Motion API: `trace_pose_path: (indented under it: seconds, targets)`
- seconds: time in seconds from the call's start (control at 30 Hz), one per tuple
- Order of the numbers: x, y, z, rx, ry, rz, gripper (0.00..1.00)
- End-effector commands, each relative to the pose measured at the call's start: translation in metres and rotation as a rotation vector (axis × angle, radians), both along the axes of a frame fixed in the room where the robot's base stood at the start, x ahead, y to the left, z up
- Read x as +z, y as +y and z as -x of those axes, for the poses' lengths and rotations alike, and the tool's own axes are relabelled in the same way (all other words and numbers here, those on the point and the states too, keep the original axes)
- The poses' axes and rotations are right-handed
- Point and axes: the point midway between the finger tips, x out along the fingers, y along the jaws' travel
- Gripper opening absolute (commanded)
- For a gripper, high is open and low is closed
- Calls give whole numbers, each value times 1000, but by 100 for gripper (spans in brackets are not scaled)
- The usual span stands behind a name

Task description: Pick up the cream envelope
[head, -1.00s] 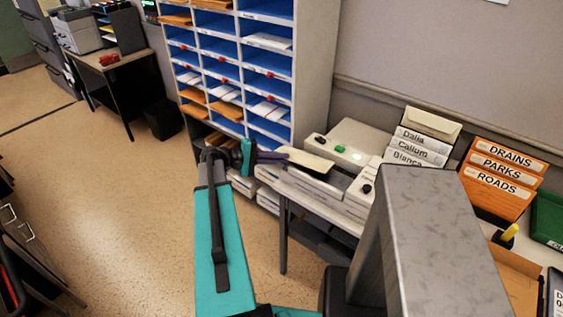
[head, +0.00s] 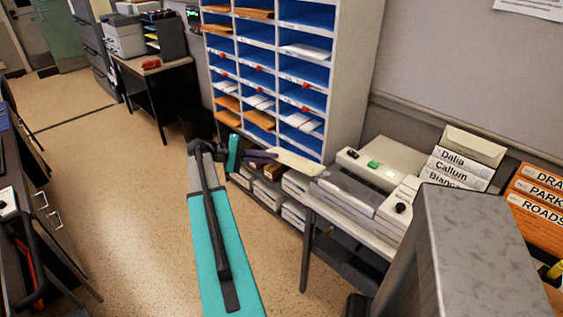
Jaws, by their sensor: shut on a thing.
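A cream envelope (head: 298,162) juts out to the right from my gripper (head: 268,155), which is shut on its left end. The envelope is held in the air, in front of the lower part of the pigeonhole unit and near the left end of the side table. The fingertips are small and dark in the head view. Another cream envelope (head: 475,146) stands at the back of the name-labelled holders on the table.
The pigeonhole unit (head: 355,70) holds orange and white envelopes. Boxes sit low beneath the pigeonholes. A dark desk stands at left; the floor between is clear.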

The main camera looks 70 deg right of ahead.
Motion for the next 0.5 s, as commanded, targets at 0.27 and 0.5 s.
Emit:
trace_pose_path:
  seconds: [0.27, 0.5]
  targets:
    - [1, 1, -10, 1, 0, 0, 0]
    - [1, 1, -9, 1, -1, 1, 0]
